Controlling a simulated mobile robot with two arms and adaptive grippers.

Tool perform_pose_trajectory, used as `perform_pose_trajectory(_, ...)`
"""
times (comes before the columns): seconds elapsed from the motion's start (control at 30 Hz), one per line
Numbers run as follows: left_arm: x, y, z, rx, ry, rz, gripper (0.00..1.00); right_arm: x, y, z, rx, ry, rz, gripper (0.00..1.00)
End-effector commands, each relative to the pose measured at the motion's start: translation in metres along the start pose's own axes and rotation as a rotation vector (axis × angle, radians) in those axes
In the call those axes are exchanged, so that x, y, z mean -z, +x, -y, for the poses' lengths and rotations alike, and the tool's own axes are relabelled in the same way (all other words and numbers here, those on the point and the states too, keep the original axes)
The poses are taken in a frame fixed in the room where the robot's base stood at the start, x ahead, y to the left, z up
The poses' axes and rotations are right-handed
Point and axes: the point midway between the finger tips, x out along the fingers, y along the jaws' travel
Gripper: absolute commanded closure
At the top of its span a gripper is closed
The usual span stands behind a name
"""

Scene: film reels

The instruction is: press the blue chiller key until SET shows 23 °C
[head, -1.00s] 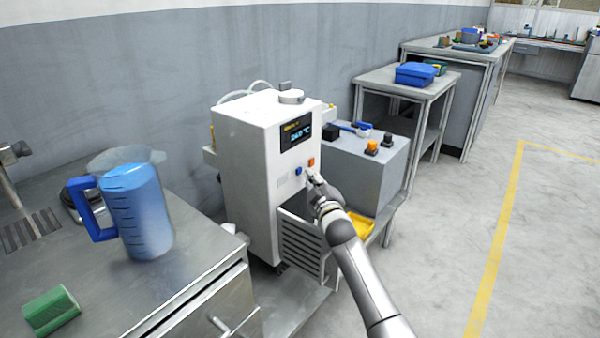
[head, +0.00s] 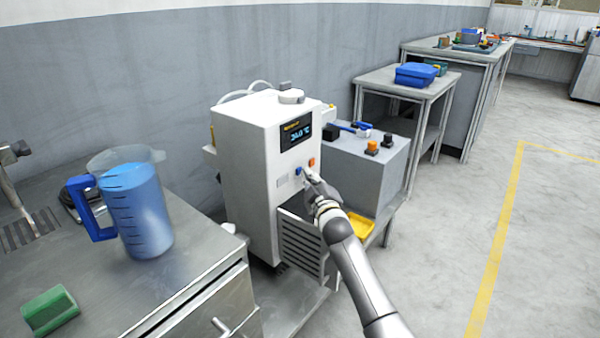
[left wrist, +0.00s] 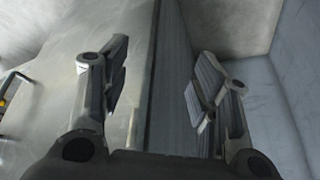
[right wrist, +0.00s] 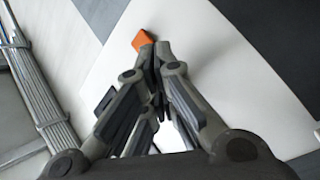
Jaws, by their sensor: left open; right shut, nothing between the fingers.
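The white chiller (head: 245,165) stands beside the bench. Its dark display (head: 297,132) shows blue digits that look like 24.0 °C, small and hard to read. Below it are the blue key (head: 298,171) and, up and right of it, an orange key (head: 311,162). My right gripper (head: 306,172) is shut and empty, its tips at the panel just right of the blue key; I cannot tell whether they touch it. In the right wrist view the orange key (right wrist: 143,40) shows beyond the shut fingertips. My left gripper (left wrist: 160,75) is open and empty.
A blue jug (head: 138,210) and a green block (head: 50,310) are on the metal bench at left. A grey box (head: 375,170) with knobs and a yellow tray (head: 360,225) are right of the chiller. The floor at right is clear.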

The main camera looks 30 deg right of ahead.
Motion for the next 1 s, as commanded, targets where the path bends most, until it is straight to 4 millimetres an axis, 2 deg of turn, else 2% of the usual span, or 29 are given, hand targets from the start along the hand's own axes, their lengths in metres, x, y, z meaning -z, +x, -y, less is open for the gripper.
perform_pose_trajectory(1.0, 0.014, 0.002, -0.002, -0.003, 0.002, -0.061, 0.44, 0.002, 0.004, 0.002, 0.000, 0.000, 0.000, 1.00)
